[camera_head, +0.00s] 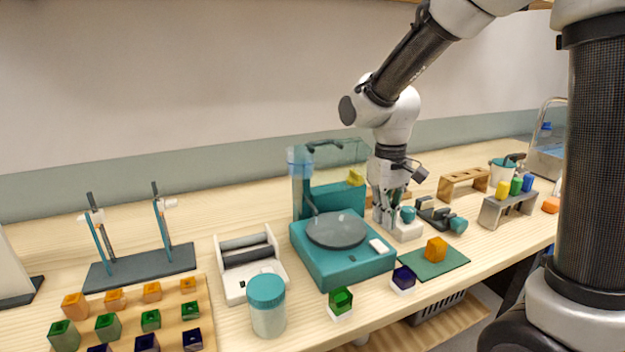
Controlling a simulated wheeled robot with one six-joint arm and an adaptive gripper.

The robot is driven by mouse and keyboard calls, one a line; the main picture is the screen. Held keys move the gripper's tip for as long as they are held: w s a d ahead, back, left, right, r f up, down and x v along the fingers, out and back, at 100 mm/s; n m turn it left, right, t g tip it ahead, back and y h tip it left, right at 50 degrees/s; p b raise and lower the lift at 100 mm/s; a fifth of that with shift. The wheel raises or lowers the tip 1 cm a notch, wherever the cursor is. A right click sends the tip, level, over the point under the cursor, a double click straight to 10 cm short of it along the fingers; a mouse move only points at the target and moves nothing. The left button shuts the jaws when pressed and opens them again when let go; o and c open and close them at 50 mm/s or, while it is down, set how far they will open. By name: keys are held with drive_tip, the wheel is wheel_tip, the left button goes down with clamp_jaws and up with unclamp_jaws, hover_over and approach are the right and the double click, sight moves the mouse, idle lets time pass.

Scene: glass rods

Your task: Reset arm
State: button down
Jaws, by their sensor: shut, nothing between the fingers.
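My gripper (386,222) points down over the wooden bench, just right of the teal balance-like device (345,262). Its fingers are shut with nothing seen between them. The fingertips are close to a white base with a teal knob (407,215); I cannot tell whether they touch it. My arm reaches in from the upper right and bends down at the elbow.
A green mat (415,266) with an orange block (436,249) lies right. A grey rack (508,205) stands farther right.

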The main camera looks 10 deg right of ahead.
drive_tip(key=s+d+r+m+t, duration=0.2)
drive_tip(key=s+d+r, duration=0.3)
drive_tip(key=s+d, duration=0.2)
drive_tip(key=s+d+r+m+t, duration=0.1)
drive_tip(key=s+d+r+t, duration=0.2)
drive_tip(key=s+d+r, duration=0.3)
drive_tip(key=s+d, duration=0.1)
drive_tip(key=s, duration=0.3)
drive_tip(key=shift+r+m, duration=0.2)
drive_tip(key=shift+m, duration=0.2)
